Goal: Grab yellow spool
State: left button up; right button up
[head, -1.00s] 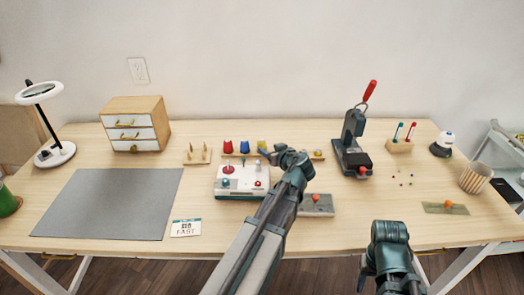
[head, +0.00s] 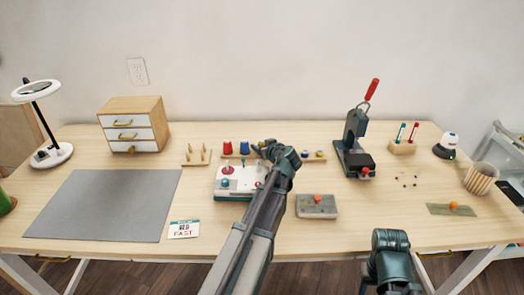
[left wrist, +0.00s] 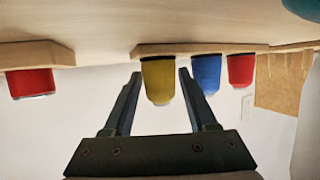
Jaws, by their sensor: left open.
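The yellow spool (left wrist: 158,78) hangs near the middle of the left wrist view, which shows the scene upside down. It stands on a wooden rack (left wrist: 150,49) and lies between the two fingers of my open left gripper (left wrist: 159,82), with a gap on each side. In the head view my left gripper (head: 263,149) is over the rack and mostly hides the yellow spool. The blue spool (head: 244,147) and red spool (head: 227,147) stand just left of it. My right arm shows at the lower right, but its gripper is not clear.
A white console (head: 238,190) with knobs sits in front of the spools, under my left arm. A peg rack (head: 195,158) and small drawers (head: 133,125) are left. A press with a red handle (head: 371,90) stands right. The grey mat (head: 105,205) is bare.

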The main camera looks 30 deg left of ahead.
pick_arm(q)
jog(key=shift+c, duration=0.2)
grip_shut()
jog(key=shift+r, duration=0.15)
notch_tip(320, 180, up, 10)
jog(key=p, duration=1)
